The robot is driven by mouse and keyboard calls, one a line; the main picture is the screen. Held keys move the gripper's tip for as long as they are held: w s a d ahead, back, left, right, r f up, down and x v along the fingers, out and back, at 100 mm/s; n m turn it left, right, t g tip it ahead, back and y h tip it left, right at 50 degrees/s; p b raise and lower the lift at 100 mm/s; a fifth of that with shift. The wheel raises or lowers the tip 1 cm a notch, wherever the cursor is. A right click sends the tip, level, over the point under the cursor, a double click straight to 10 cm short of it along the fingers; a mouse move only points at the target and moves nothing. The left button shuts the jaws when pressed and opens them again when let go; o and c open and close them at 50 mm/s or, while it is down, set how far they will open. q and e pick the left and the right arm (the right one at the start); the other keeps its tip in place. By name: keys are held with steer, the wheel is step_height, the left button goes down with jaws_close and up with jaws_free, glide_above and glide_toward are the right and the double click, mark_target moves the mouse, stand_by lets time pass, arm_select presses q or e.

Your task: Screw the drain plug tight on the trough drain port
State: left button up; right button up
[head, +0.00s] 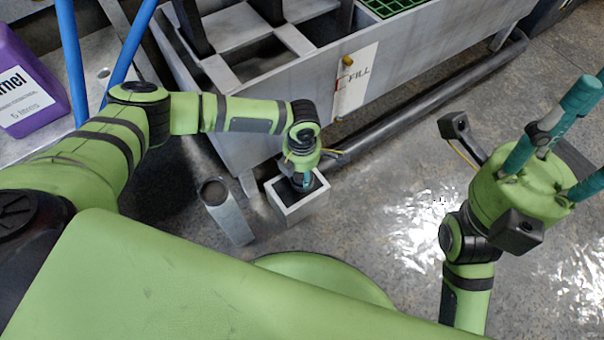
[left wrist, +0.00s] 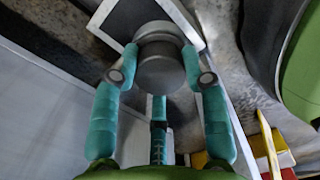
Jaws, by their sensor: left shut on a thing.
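My left gripper (head: 305,180) points down at the trough's near lower side, over a small open box on the floor. In the left wrist view its teal fingers (left wrist: 163,72) are shut on a grey round stepped piece, which looks like the drain plug (left wrist: 161,72). The fingers hide the piece in the head view. The trough drain port cannot be made out, so I cannot tell whether the plug touches it.
The pale-rimmed box (head: 302,207) with a dark inside stands below my left gripper. A grey post-like piece (head: 232,215) stands left of it. A dark pipe (head: 440,100) runs along the trough's foot. A purple jug (head: 30,85) is at upper left. Floor at centre right is clear.

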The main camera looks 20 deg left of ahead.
arm_select(q)
steer(key=shift+w+b, duration=0.2)
steer(key=shift+b, duration=0.15)
steer(key=shift+r, duration=0.1)
steer(key=o, duration=1.4)
steer(key=shift+s, duration=0.15)
steer(key=shift+c, duration=0.2)
steer(key=shift+c, duration=0.4)
